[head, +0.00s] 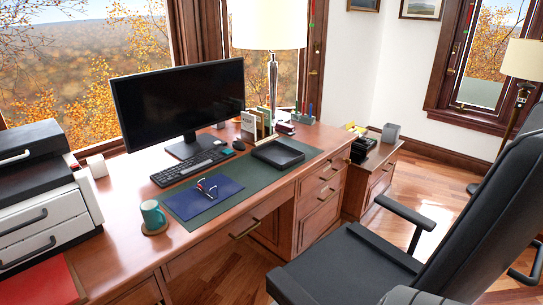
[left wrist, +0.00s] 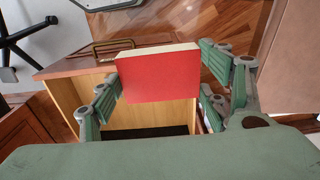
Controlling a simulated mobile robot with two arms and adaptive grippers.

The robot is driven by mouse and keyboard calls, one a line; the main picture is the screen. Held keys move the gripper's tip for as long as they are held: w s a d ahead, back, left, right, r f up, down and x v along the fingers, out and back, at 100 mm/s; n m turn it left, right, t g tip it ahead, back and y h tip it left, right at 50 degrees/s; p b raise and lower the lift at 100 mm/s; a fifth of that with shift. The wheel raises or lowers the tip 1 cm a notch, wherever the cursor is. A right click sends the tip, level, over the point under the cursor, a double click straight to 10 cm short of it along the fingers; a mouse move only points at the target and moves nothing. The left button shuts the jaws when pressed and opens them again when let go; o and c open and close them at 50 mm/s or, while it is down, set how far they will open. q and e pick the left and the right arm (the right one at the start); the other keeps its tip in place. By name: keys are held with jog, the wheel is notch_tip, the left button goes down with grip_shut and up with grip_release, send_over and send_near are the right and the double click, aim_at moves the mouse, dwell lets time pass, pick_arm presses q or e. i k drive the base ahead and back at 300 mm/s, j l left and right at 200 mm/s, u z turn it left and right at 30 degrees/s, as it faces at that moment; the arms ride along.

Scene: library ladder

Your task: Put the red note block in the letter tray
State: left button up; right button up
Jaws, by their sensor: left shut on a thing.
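The red note block (left wrist: 158,78) has a red face and a pale top edge. In the left wrist view my left gripper (left wrist: 160,70) is shut on it, one finger on each side. The block is in front of an open drawer (left wrist: 183,113) with light wooden walls and a dark inside; I cannot tell how far apart they are. The letter tray, a shallow black tray (head: 278,153), lies on the green desk mat in the head view and looks empty. Neither gripper shows in the head view.
On the desk (head: 118,255) stand a monitor (head: 180,98), keyboard (head: 190,166), lamp (head: 272,75) and upright folders (head: 256,122) near the tray. A blue folder (head: 180,202) with glasses and a teal mug (head: 153,214) are nearer. A black chair (head: 440,215) stands at right.

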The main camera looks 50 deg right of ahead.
aim_at(286, 161)
jog(key=k+l, duration=0.25)
jog(key=k, duration=0.15)
jog(key=k+l, duration=0.25)
jog(key=k, duration=0.2)
jog(key=k+l+u, duration=0.1)
jog(key=k+l, duration=0.15)
jog(key=k, duration=0.15)
jog(key=k+l, duration=0.1)
jog(key=l, duration=0.3)
jog(key=k+l, duration=0.1)
jog(key=l, duration=0.3)
jog(key=k+l, duration=0.15)
jog(key=l, duration=0.3)
jog(key=k+l+u, duration=0.1)
jog(key=l, duration=0.3)
jog(key=k+l, duration=0.1)
jog(key=l, duration=0.3)
jog(key=k+l, duration=0.15)
jog(key=l, duration=1.6)
jog(key=l+u, duration=0.15)
jog(key=l, duration=1.2)
jog(key=i+l, duration=0.25)
jog(key=l, duration=0.15)
jog(key=i+l, duration=0.25)
jog(key=l, duration=0.15)
jog(key=i+l+u, duration=0.1)
jog(key=i+l, duration=0.4)
jog(key=l, duration=0.3)
jog(key=i+l, duration=0.2)
jog(key=l, duration=0.2)
